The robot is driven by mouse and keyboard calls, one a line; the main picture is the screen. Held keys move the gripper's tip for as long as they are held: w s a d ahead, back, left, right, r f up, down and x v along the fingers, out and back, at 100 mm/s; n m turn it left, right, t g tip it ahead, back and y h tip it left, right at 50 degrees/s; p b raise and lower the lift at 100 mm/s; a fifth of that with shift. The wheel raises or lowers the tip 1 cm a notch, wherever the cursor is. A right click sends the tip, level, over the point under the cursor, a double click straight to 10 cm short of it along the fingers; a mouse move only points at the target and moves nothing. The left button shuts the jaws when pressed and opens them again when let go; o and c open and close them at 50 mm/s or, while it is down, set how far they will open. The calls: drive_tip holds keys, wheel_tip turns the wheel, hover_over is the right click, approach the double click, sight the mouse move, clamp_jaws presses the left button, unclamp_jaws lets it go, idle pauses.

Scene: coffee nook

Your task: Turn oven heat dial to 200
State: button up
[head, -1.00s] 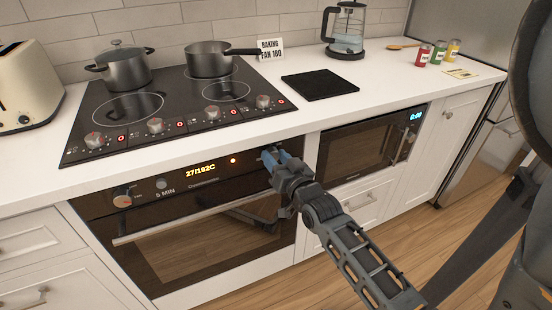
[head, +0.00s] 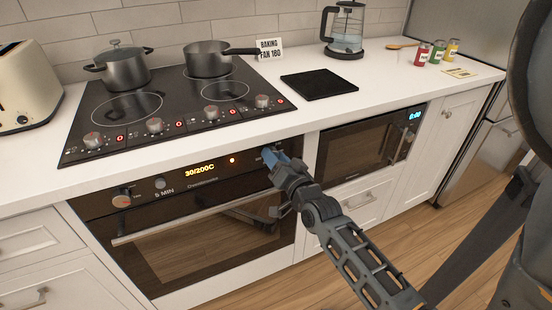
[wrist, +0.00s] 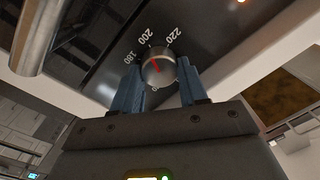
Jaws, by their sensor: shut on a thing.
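The oven heat dial (wrist: 158,69) is a round silver knob with a red pointer, in the wrist view. The pointer is tilted up and left, toward the 200 mark; 180 and 220 are also printed around it. My gripper (wrist: 159,63) is shut on the dial, one blue finger on each side. In the head view my gripper (head: 271,154) is at the right end of the oven's control panel and mostly hides the dial. The oven display (head: 200,170) reads 30/200C, with an orange light beside it. The oven (head: 190,240) door is closed.
The oven door handle (head: 180,228) runs below the panel, and another dial (head: 121,198) is at its left. A microwave (head: 368,147) is to the right. Pots stand on the cooktop (head: 180,100) above.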

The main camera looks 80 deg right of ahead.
drive_tip(key=shift+f, duration=0.2)
drive_tip(key=o, duration=1.1)
drive_tip(key=shift+r, duration=0.15)
drive_tip(key=shift+c, duration=0.2)
drive_tip(key=shift+a, duration=0.1)
drive_tip(key=v, duration=0.7)
drive_tip(key=shift+s+a, duration=0.25)
drive_tip(key=s+a+n+t+y, duration=0.25)
drive_tip(key=a+n+y, duration=0.45)
drive_tip(key=a, duration=0.9)
drive_tip(key=s+a+r+n+y, duration=0.3)
drive_tip(key=s+a+n, duration=0.1)
drive_tip(key=a, duration=0.3)
drive_tip(key=s+a+r+n+y, duration=0.3)
drive_tip(key=s+a+r+n, duration=0.1)
drive_tip(key=a, duration=0.3)
drive_tip(key=shift+a+n, duration=0.25)
drive_tip(key=shift+n, duration=0.45)
